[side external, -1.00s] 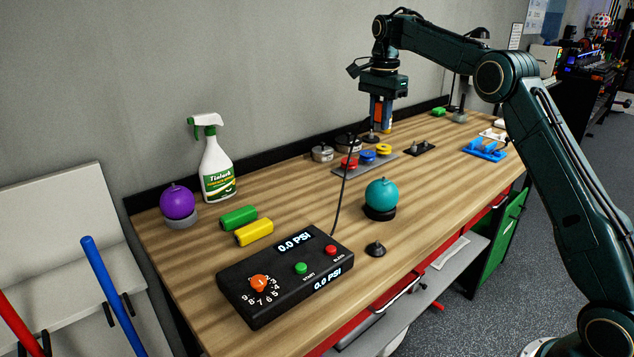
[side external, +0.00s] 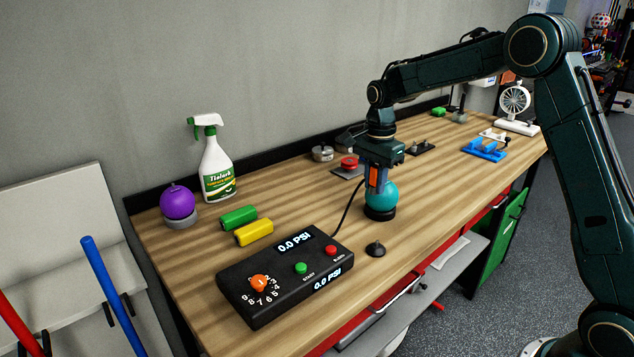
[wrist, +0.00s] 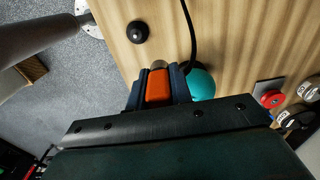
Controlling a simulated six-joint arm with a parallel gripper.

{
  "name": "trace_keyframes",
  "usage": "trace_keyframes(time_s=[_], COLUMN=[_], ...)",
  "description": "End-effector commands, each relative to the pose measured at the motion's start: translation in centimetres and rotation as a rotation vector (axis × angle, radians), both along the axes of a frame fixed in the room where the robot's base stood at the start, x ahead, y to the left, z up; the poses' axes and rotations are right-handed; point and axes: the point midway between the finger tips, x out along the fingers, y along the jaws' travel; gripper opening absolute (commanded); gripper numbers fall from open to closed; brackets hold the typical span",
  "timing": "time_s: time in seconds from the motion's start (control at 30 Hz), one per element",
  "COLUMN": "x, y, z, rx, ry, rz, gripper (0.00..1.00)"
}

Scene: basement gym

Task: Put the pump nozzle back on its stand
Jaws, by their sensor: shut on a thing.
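My gripper (side external: 376,188) points down just in front of the teal ball (side external: 381,203). It is shut on the pump nozzle; in the wrist view an orange block (wrist: 158,86) sits between the dark blue fingers, with a greyish tip (wrist: 159,64) beyond it. The nozzle is mostly hidden in the side view. A black hose (side external: 347,206) runs from the pump box (side external: 285,275) up toward my gripper. A small black round stand (side external: 376,250) with a short top stands empty on the table near the front edge; it also shows in the wrist view (wrist: 138,31), apart from my gripper.
The teal ball rests on a black ring base, very close to my gripper. A red disc (side external: 349,162), purple ball (side external: 177,202), green (side external: 238,217) and yellow (side external: 254,232) cylinders and a spray bottle (side external: 217,170) stand farther off. Wood around the stand is clear.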

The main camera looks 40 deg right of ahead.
Motion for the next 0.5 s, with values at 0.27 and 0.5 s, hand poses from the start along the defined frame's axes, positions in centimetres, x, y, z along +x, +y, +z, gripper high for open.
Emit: trace_keyframes(time_s=[0.27,0.5], x=[-3.1,-4.4], y=[1.9,2.5], z=[-2.6,-3.5], rx=[0.000,-0.001], ry=[0.001,0.000], rz=[0.001,0.001], gripper=[0.00,0.00])
